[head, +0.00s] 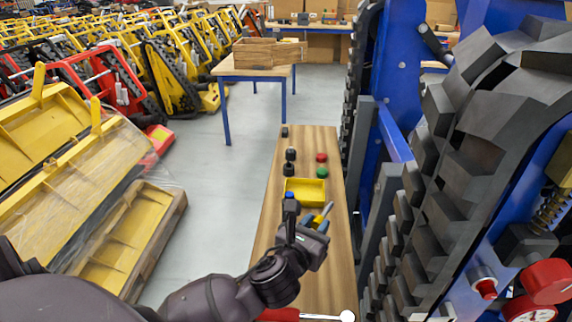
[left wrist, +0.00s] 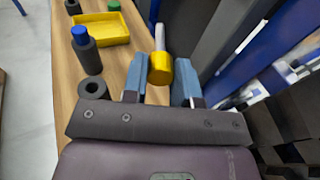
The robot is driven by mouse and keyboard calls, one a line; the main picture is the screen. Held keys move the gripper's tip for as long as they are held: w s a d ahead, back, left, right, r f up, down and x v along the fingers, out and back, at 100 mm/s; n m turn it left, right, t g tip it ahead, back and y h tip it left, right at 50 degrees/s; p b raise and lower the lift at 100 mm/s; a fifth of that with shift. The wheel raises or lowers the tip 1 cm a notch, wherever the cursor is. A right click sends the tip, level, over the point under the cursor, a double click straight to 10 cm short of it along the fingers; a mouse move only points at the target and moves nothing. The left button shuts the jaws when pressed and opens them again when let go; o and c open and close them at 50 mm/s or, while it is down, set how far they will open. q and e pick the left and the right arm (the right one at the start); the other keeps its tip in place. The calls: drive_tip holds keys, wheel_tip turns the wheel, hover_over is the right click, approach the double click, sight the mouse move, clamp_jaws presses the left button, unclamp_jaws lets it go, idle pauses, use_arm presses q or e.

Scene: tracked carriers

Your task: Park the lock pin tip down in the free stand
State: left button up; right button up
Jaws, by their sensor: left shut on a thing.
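The lock pin (left wrist: 160,68) has a yellow head and a pale shaft. My left gripper (left wrist: 158,84) is shut on it, with the yellow head between the blue fingers and the shaft pointing ahead, away from the wrist. In the head view my left gripper (head: 316,222) is above the bench, just in front of the yellow tray. The free stand (left wrist: 92,88) is a black cylinder with an open hole, left of the fingers in the left wrist view. Behind it, another black stand (left wrist: 85,52) holds a blue-topped piece (left wrist: 80,33). My right gripper is not in view.
A yellow tray (head: 304,183) lies on the narrow wooden bench (head: 318,142). Green (head: 322,172) and red (head: 321,157) pieces and several black pieces stand beyond it. A large tracked carrier (head: 455,170) and blue frame line the right side.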

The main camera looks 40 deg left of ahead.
use_arm(q)
drive_tip(key=w+a+r+n+g+y+p, duration=0.3)
drive_tip(key=w+a+n+g+p, duration=0.3)
drive_tip(key=g, duration=0.6)
drive_tip(key=s+a+r+n+g+h+p, duration=0.3)
drive_tip(key=s+r+n+g+h+p, duration=0.1)
drive_tip(key=r+n+p, duration=0.1)
drive_tip(key=shift+r+g+h+p, duration=0.3)
drive_tip(key=shift+r+h+p, duration=0.15)
drive_tip(key=shift+r, duration=0.45)
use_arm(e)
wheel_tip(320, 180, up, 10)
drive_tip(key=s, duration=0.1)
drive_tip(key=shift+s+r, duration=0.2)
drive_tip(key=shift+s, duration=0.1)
use_arm(q)
drive_tip(key=shift+r, duration=0.1)
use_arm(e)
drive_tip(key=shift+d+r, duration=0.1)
use_arm(q)
drive_tip(key=shift+f+b, duration=0.7)
drive_tip(key=shift+f, duration=2.25)
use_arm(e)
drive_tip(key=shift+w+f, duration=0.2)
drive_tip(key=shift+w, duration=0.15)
use_arm(q)
drive_tip(key=shift+p, duration=0.7)
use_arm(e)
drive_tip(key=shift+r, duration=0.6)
